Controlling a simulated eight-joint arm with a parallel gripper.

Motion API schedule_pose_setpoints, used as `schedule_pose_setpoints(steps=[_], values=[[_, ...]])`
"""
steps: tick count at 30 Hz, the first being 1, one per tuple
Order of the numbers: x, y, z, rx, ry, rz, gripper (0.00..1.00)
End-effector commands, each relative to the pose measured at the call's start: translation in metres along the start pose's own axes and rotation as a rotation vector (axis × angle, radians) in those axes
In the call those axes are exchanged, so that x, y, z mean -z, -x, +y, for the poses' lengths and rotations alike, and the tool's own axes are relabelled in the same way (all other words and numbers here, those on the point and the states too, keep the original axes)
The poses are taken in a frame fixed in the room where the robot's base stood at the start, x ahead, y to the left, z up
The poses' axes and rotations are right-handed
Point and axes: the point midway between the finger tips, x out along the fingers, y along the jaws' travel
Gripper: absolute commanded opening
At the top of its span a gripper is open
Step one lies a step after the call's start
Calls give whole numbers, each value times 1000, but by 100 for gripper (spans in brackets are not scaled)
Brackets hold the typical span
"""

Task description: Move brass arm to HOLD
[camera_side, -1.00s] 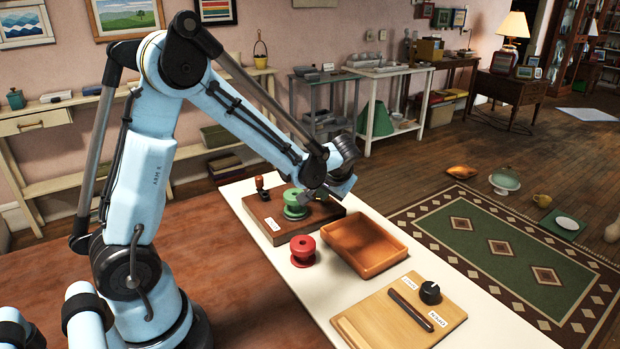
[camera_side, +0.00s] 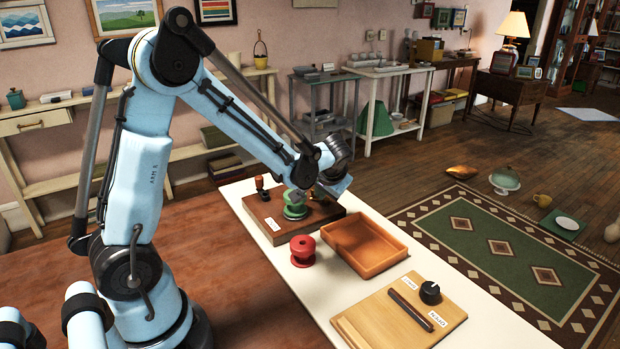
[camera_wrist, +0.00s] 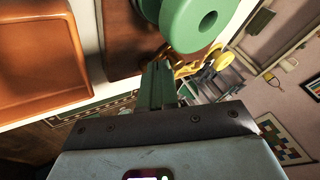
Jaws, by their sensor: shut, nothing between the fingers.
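A brass-coloured arm (camera_wrist: 207,62) shows in the wrist view, just beyond my fingertips and partly behind a green spool. In the side view it is mostly hidden behind my gripper (camera_side: 304,193). The green spool (camera_side: 294,207) stands on a dark wooden board (camera_side: 263,212) with a white label (camera_side: 272,225) on its front edge, too small to read. My gripper is shut and empty, low over the board beside the spool. In the wrist view its fingers (camera_wrist: 158,84) are together, close to the brass arm; I cannot tell whether they touch it.
A small orange-topped post (camera_side: 261,187) stands at the board's back left. A red spool (camera_side: 302,251) and an orange-brown tray (camera_side: 364,246) are in front. A light wooden board (camera_side: 375,320) bears a black knob (camera_side: 430,292) and a dark bar (camera_side: 410,310). White table shows between them.

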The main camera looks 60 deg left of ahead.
Motion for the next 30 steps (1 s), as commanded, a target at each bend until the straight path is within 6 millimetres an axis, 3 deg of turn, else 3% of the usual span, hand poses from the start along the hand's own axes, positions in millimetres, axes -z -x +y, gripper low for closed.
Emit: schedule_pose_setpoints(steps=[20,30], values=[[-1,-2,-5,-67,-125,68,0],[-1,-5,-11,-162,-302,162,0]])
